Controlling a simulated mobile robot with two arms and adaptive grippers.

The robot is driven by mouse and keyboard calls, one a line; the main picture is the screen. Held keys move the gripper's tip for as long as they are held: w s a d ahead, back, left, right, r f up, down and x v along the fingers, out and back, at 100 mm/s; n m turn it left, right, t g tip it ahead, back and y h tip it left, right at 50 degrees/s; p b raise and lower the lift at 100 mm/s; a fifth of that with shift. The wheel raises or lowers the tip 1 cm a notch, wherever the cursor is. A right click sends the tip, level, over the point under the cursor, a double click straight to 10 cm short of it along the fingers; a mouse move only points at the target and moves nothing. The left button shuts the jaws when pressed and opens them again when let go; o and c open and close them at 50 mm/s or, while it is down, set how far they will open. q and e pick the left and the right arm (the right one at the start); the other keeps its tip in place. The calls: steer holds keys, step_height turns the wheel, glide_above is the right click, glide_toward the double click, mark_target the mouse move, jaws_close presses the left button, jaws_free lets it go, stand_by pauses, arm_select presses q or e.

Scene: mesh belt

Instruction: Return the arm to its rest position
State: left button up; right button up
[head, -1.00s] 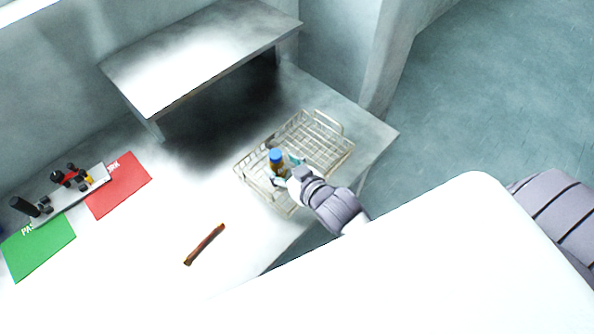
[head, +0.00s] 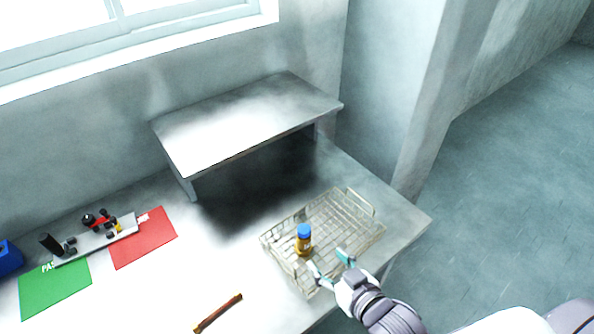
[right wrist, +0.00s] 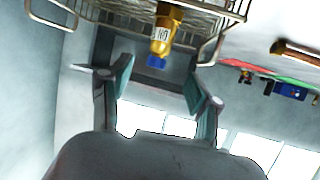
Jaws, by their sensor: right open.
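My right gripper (head: 331,267) is open and empty at the near edge of a wire mesh basket (head: 368,241). Its two teal-padded fingers are spread apart, and they also show in the right wrist view (right wrist: 157,85). A small amber bottle with a blue cap (head: 303,241) stands upright in the basket, just beyond the fingertips and apart from them. The bottle also shows in the right wrist view (right wrist: 166,32), which appears upside down. My left gripper is in neither view.
A raised grey shelf (head: 245,122) stands behind the basket. A green mat (head: 55,290), a red mat (head: 143,242) and a grey rack with dark parts (head: 97,240) lie at left. A brown stick (head: 218,313) lies in front. Floor is open at right.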

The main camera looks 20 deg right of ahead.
steer(key=s+f+g, duration=0.1)
steer(key=s+d+f+g+h, duration=0.1)
steer(key=s+g, duration=0.1)
steer(key=s+f+g, duration=0.1)
steer(key=g, duration=0.1)
steer(key=shift+s+d+f+m+h, duration=0.1)
steer(key=shift+s+d+m+h, duration=0.2)
steer(key=shift+d+h, duration=0.1)
steer(key=s+g, duration=0.4)
steer(key=s, duration=0.3)
step_height(320, 180, down, 30)
steer(key=s+g+b, duration=0.2)
steer(key=s, duration=0.1)
steer(key=s+d+f, duration=0.1)
steer(key=s+f, duration=0.7)
steer(key=s+d+f+g+b, duration=0.1)
steer(key=s+d+f, duration=0.1)
steer(key=s+f, duration=0.6)
steer(key=shift+d+f+n+h+b, duration=0.3)
steer(key=shift+f+n+h, duration=0.1)
